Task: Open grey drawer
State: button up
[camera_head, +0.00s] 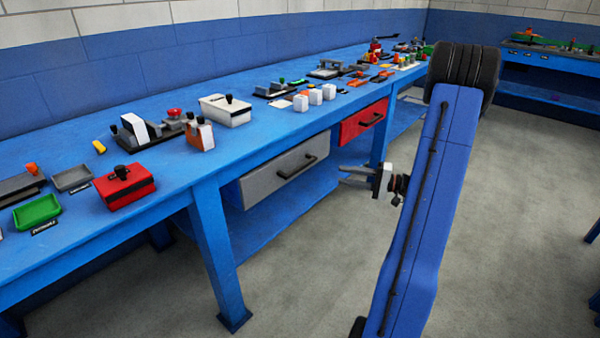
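The grey drawer (262,183) hangs under the blue workbench, left of the red drawer (356,125). Its front looks flush or nearly so; I cannot tell for certain that it is fully shut. A dark bar handle (296,167) is on its front, toward the right. My gripper (341,176) is to the right of the handle, at about its height, with the fingers pointing left toward the drawer. The two fingers are apart and nothing is between them. A gap shows between the fingertips and the handle in the picture.
The blue workbench (160,197) runs along the wall, with a leg (217,255) left of the grey drawer and a lower shelf (262,222) below. A red box (124,187), a green tray (38,212) and other items stand on top. Grey floor (320,280) in front is clear.

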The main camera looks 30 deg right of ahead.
aim_at(303, 168)
jog(key=x, duration=1.7)
jog(key=shift+w, duration=0.15)
jog(key=shift+a, duration=0.1)
grip_shut()
